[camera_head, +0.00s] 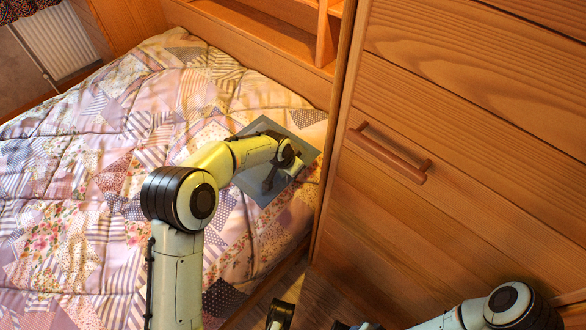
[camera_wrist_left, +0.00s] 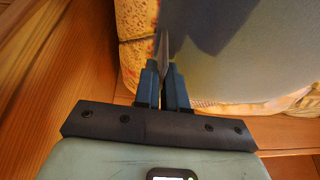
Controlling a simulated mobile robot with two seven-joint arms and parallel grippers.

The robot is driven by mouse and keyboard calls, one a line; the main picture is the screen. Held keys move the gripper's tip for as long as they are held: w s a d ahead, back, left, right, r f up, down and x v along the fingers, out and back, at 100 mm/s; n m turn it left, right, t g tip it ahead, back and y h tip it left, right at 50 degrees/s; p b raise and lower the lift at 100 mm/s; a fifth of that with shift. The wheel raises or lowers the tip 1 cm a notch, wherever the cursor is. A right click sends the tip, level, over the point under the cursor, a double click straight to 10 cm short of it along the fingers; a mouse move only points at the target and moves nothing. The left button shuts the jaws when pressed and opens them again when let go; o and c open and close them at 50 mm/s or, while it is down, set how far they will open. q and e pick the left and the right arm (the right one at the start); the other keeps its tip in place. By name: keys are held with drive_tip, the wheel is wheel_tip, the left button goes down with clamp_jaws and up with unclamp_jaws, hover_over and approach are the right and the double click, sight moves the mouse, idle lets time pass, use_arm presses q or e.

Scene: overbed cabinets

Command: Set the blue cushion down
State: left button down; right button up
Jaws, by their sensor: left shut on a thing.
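The blue cushion (camera_head: 308,150) looks like a flat, grey-blue square in the head view. It is at the right side of the bed, close to the wooden cabinet, and my left arm hides part of it. My left gripper (camera_head: 269,180) is over the cushion. In the left wrist view the gripper (camera_wrist_left: 163,75) is shut on a thin edge of the cushion (camera_wrist_left: 235,60), which fills the upper right. I cannot tell whether the cushion touches the bed.
The bed (camera_head: 80,140) has a patchwork quilt with wide free room to the left. A tall wooden cabinet (camera_head: 450,130) with a handle (camera_head: 388,155) stands right beside the bed. Wooden shelves (camera_head: 270,40) run behind the bed. A radiator (camera_head: 55,40) is at the far left.

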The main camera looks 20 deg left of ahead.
use_arm(q)
drive_tip(key=c, duration=1.2)
unclamp_jaws()
